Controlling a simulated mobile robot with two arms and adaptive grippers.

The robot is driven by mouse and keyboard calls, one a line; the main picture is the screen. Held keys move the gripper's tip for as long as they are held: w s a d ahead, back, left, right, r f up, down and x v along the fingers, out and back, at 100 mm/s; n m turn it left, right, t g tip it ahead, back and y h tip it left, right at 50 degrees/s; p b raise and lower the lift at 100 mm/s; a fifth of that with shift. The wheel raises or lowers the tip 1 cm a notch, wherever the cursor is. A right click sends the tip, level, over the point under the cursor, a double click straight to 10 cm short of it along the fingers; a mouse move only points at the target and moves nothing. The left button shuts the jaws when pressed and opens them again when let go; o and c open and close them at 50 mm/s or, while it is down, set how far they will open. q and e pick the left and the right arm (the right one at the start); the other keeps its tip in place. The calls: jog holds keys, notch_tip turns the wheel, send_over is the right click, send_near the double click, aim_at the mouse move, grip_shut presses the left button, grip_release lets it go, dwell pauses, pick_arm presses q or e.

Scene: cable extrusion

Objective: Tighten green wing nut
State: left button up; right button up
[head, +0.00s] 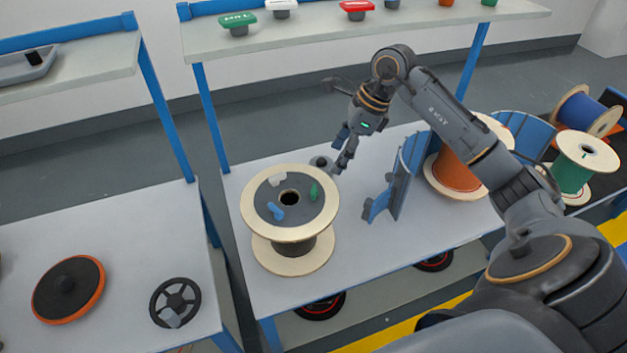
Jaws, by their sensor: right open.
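A small green piece, which looks like the green wing nut (314,190), sits on the right side of the dark top face of a wooden cable spool (262,215). A blue one (275,211) and a white one (277,179) sit on the same face, around the central hole. The spool stands upright on the middle table. My right gripper (340,165) is open, pointing down, behind and to the right of the spool top, apart from the green piece. Its fingertips are small and partly overlap. My left gripper is not in view.
A blue upright bracket (402,175) stands right of the spool. An orange-cable spool (459,170) and a green-cable spool (575,172) are farther right. A black handwheel (175,302) lies on the left table.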

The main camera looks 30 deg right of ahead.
jog(key=p, duration=0.1)
send_over(315, 189)
jog(key=s+d, duration=0.2)
jog(key=f, duration=0.5)
jog(key=shift+w+d+f, duration=0.15)
jog(key=shift+w, duration=0.05)
jog(key=x, duration=0.5)
jog(key=shift+w+f+p, duration=0.15)
jog(key=shift+f+p, duration=0.2)
jog(key=shift+p, duration=0.05)
jog(key=shift+w+f, duration=0.1)
jog(key=shift+f, duration=0.15)
jog(key=c, duration=1.2)
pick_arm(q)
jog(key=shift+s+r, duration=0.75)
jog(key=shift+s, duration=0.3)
pick_arm(e)
jog(key=shift+o, duration=0.2)
jog(key=shift+m+t, duration=0.3)
jog(key=shift+m, duration=0.4)
jog(key=o, duration=1.2)
jog(key=shift+c, duration=0.2)
